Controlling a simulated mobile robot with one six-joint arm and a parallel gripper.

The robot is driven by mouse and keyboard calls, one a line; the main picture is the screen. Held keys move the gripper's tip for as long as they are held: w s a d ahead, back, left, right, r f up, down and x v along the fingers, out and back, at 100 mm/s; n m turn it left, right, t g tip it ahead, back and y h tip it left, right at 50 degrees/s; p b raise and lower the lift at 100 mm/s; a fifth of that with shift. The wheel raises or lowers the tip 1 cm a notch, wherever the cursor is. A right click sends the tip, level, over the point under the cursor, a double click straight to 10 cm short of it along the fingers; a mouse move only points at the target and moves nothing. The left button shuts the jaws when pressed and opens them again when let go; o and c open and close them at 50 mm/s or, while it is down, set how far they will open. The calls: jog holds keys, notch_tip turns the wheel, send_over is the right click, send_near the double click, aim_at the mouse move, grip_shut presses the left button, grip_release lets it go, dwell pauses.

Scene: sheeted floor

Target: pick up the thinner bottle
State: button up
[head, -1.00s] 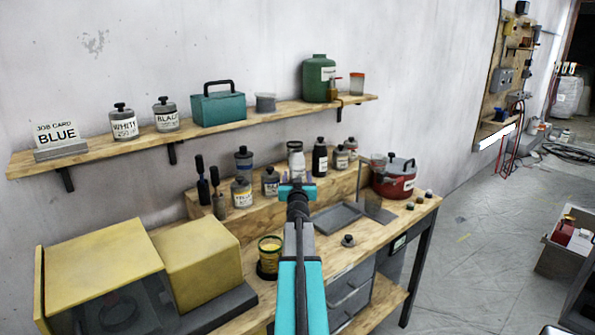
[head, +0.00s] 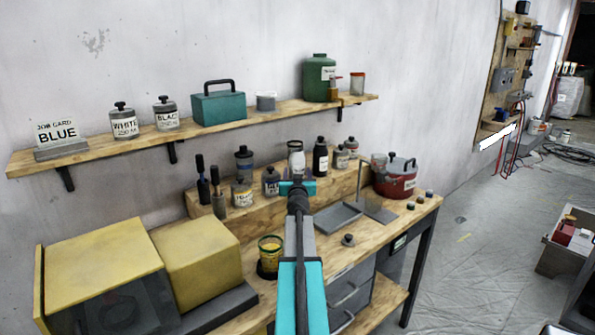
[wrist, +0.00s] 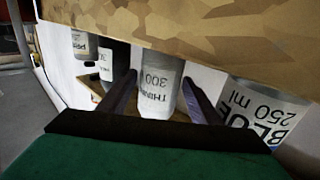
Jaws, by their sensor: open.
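The thinner bottle (wrist: 160,85) is pale grey-white with a dark "THINNER 300" label, which shows upside down in the wrist view. In the head view the thinner bottle (head: 296,160) stands on the raised wooden ledge at the back of the bench, its lower part hidden behind my gripper (head: 297,187). In the wrist view my gripper (wrist: 159,78) is open, with one dark finger on each side of the bottle. I cannot tell whether either finger touches it.
A BLUE 250 ml jar (wrist: 262,108) is close beside one finger. A dark bottle (head: 320,157) stands on the thinner bottle's other side. A red pot (head: 393,180) and a grey tray (head: 338,217) are to the right. The wall shelf (head: 215,122) runs above.

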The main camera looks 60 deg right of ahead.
aim_at(297, 162)
jog(key=shift+x, duration=1.25)
jog(key=c, duration=1.2)
jog(key=shift+r, duration=0.25)
notch_tip(297, 162, up, 3)
jog(key=p, duration=0.3)
jog(key=shift+p, duration=0.3)
jog(key=shift+s+a+r+b, duration=0.25)
jog(key=shift+s+a+b, duration=0.3)
jog(key=shift+s+a, duration=1.35)
jog(key=shift+s+a+r+b, duration=0.3)
jog(key=shift+s+a+b, duration=0.25)
jog(key=shift+s+a, duration=1.3)
jog(key=shift+s+a+r+b, duration=0.25)
jog(key=shift+s+a+b, duration=0.6)
jog(key=shift+s, duration=1.8)
jog(key=shift+a+p, duration=0.25)
jog(key=shift+p, duration=0.05)
